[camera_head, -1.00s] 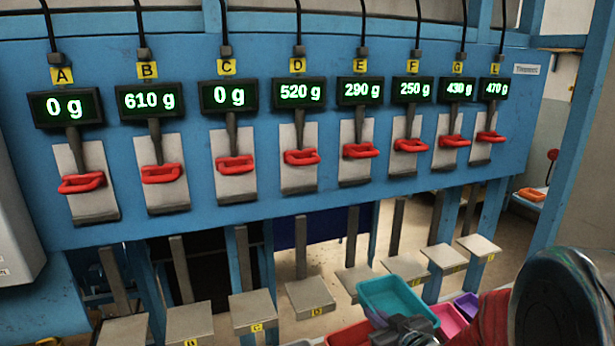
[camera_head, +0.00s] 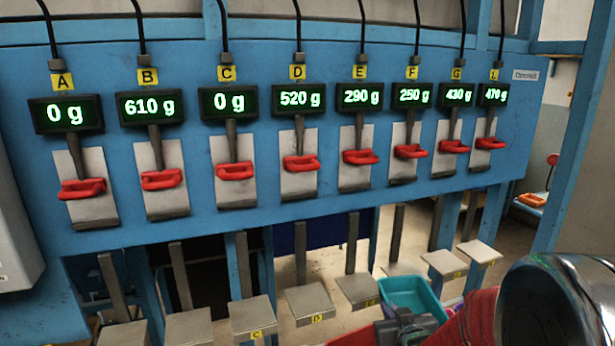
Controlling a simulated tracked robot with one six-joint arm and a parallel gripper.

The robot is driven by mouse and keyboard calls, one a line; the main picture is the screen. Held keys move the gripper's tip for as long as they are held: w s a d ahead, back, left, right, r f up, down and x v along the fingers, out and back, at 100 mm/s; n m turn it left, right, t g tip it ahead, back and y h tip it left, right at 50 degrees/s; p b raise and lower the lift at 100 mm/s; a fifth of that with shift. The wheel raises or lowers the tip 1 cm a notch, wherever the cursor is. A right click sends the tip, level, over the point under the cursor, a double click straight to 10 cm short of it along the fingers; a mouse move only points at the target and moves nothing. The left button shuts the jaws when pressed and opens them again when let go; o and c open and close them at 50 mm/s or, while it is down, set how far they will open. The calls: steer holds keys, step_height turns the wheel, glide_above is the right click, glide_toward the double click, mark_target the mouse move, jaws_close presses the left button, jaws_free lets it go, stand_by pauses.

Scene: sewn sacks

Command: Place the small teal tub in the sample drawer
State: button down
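A teal tub (camera_head: 415,291) with an open top shows at the lower right, in front of the row of platforms. My gripper (camera_head: 403,326) is at the near side of the tub, at the bottom of the picture. It overlaps the tub's near edge, and its fingers are too dark and small to tell whether they are open or touching the tub. The tub's lower part is hidden. I cannot make out a sample drawer in this view.
A blue panel (camera_head: 330,210) carries several red handles under weight displays. Grey platforms (camera_head: 310,302) stand below it, close to the tub. Parts of pink (camera_head: 455,306) and red (camera_head: 350,338) items show beside the tub. An orange tray (camera_head: 531,199) is far right.

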steer(key=a, duration=0.1)
steer(key=w+a, duration=0.1)
steer(key=a, duration=0.2)
steer(key=shift+w+a, duration=0.3)
steer(key=s+f, duration=0.5)
steer(key=f, duration=0.1)
steer(key=shift+f, duration=0.15)
stand_by(0.4)
steer(key=shift+s+f, duration=0.25)
steer(key=shift+f, duration=0.7)
steer(key=shift+s+f, duration=0.3)
steer(key=shift+f, duration=0.65)
steer(key=shift+s+f, duration=0.25)
steer(key=shift+f, duration=0.7)
